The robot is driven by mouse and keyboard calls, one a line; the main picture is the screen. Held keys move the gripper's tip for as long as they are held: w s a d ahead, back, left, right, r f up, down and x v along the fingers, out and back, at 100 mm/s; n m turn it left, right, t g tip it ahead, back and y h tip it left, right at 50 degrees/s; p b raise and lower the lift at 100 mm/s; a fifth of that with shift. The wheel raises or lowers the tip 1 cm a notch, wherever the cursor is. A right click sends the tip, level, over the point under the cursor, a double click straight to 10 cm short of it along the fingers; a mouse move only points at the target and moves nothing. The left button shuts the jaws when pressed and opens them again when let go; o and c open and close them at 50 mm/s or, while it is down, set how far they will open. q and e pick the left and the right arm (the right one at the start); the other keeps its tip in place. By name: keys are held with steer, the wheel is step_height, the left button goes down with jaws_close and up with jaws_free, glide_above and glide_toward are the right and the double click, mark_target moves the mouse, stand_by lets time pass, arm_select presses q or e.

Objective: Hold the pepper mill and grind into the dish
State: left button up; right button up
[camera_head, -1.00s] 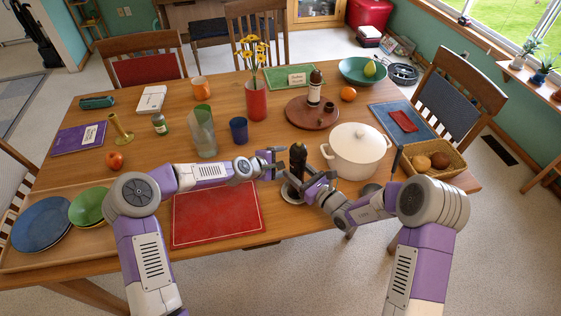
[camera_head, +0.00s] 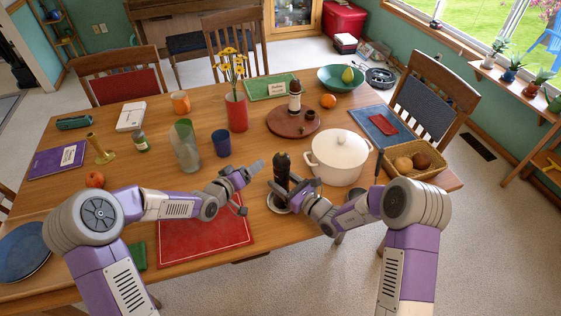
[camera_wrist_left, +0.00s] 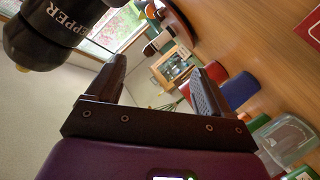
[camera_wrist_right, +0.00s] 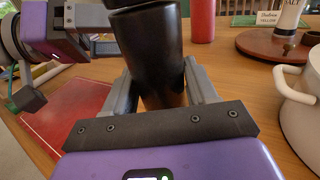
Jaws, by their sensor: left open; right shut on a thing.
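The black pepper mill (camera_head: 282,166) is upright, with "PEPPER" lettering on it in the left wrist view (camera_wrist_left: 58,30). My right gripper (camera_head: 294,189) is shut around its body; the right wrist view shows the mill (camera_wrist_right: 152,62) between the fingers. A small round dish (camera_head: 276,206) lies below the mill near the table's front edge, partly hidden by the mill and gripper. I cannot tell the gap between them. My left gripper (camera_head: 250,187) is open and empty, left of the mill; in the left wrist view its fingers (camera_wrist_left: 160,82) are apart from it.
A white lidded pot (camera_head: 338,158) stands right of the mill, close to my right arm. A red placemat (camera_head: 205,238) lies under my left arm. A blue cup (camera_head: 221,143) and glass vase (camera_head: 186,150) stand behind it. A bread basket (camera_head: 425,172) is at right.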

mark_target(274, 165)
arm_select(q)
steer(key=s+d+r+m+h, duration=0.2)
steer(key=s+r+m+h, duration=0.4)
steer(key=s+m, duration=0.45)
steer(key=shift+m+g, duration=0.25)
steer(key=shift+g, duration=0.15)
steer(key=x, duration=1.1)
steer(key=shift+w+d, duration=0.1)
steer(key=shift+w, duration=0.3)
steer(key=c, duration=1)
steer(key=shift+m, duration=0.3)
